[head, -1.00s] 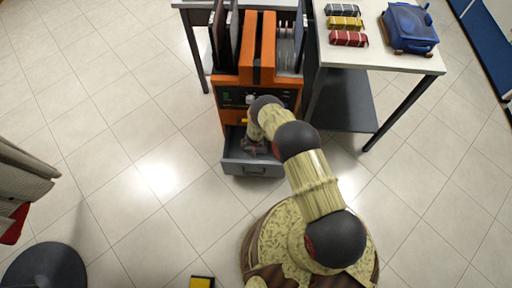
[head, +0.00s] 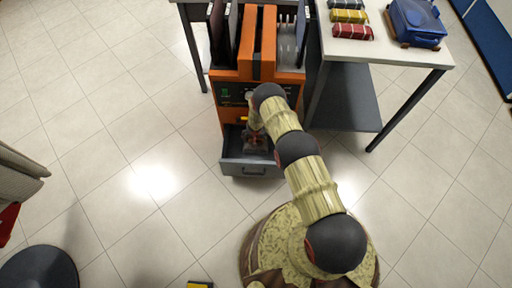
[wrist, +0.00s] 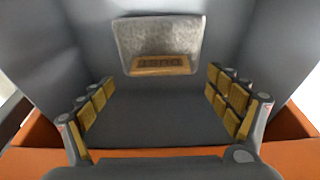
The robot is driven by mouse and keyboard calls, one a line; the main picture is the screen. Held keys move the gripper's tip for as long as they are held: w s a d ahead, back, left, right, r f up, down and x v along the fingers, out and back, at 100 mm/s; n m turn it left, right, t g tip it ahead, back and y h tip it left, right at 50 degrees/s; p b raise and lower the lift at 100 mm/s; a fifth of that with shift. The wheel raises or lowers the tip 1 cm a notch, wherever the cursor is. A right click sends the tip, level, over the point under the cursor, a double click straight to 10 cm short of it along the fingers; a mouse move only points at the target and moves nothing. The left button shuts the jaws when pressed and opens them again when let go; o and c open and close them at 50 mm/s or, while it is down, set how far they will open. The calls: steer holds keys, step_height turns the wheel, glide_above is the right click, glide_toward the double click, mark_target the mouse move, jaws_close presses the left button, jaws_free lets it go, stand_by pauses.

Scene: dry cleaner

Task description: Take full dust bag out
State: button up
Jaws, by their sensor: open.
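The dust bag (wrist: 160,40) is a pale grey, fuzzy block with a tan label strip on its near side, seen in the wrist view. It lies against the far end inside the dark grey drawer (wrist: 160,121). In the head view the open drawer (head: 251,169) sticks out at the foot of an orange machine (head: 228,112). My gripper (wrist: 160,82) is open, with its padded fingers spread wide to the left and right, short of the bag and not touching it. In the head view my gripper (head: 257,141) is over the drawer opening; the bag cannot be made out there.
A dark shelf sits beneath. A dark round base (head: 40,270) stands lower left. The floor left of the drawer is clear.

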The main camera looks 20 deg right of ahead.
mark_target(262, 145)
steer(key=b+x, duration=0.2)
steer(key=x, duration=0.1)
steer(key=shift+f, duration=0.25)
steer(key=shift+c, duration=0.5)
steer(key=c, duration=1.5)
steer(key=shift+c, duration=0.3)
steer(key=shift+w+r, duration=0.1)
steer(key=shift+r, duration=0.05)
